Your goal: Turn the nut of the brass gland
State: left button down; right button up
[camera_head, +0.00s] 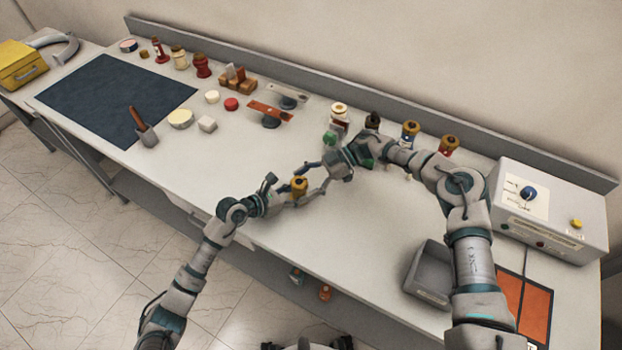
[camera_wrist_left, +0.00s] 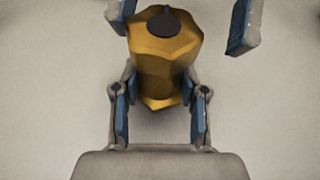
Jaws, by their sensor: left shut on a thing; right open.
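The brass gland (camera_head: 299,186) is a golden, faceted piece with a dark top, held upright in front of the bench middle. In the left wrist view the gland (camera_wrist_left: 165,60) shows a wide faceted nut above a narrower body. My left gripper (camera_head: 290,197) is shut on the gland's lower part, with one blue-padded finger on each side. My right gripper (camera_head: 314,180) is open, its fingers spread toward the gland from the right. Its fingertips also show at the top of the left wrist view, either side of the nut, with a clear gap on the right.
Brass-and-dark fittings (camera_head: 410,131) stand behind my right arm. A grey control box (camera_head: 550,215) is at the right, with a grey bin (camera_head: 430,275) in front. The bench between is clear.

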jog(key=v, duration=1.2)
jog(key=shift+w+a+f, duration=0.1)
